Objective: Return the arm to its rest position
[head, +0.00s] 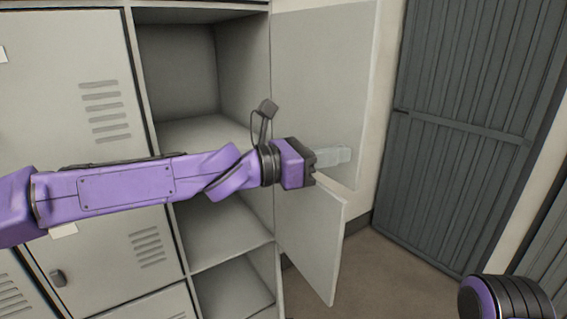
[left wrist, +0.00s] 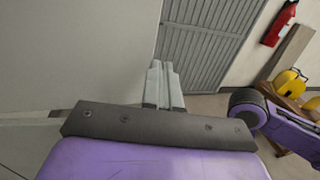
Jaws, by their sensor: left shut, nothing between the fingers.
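My left arm reaches in from the left in the head view, across the front of the lockers. Its gripper (head: 333,156) is shut and empty, in front of the open upper locker door (head: 322,75); I cannot tell whether it touches the door. In the left wrist view the two fingers (left wrist: 162,88) lie together with nothing between them. Part of my right arm shows at the lower right of the head view and at the right of the left wrist view, but its gripper is not in view.
A lower locker door (head: 318,235) also stands open, just below my left gripper. The open compartments (head: 178,75) look empty. A grey slatted door (head: 470,120) stands to the right.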

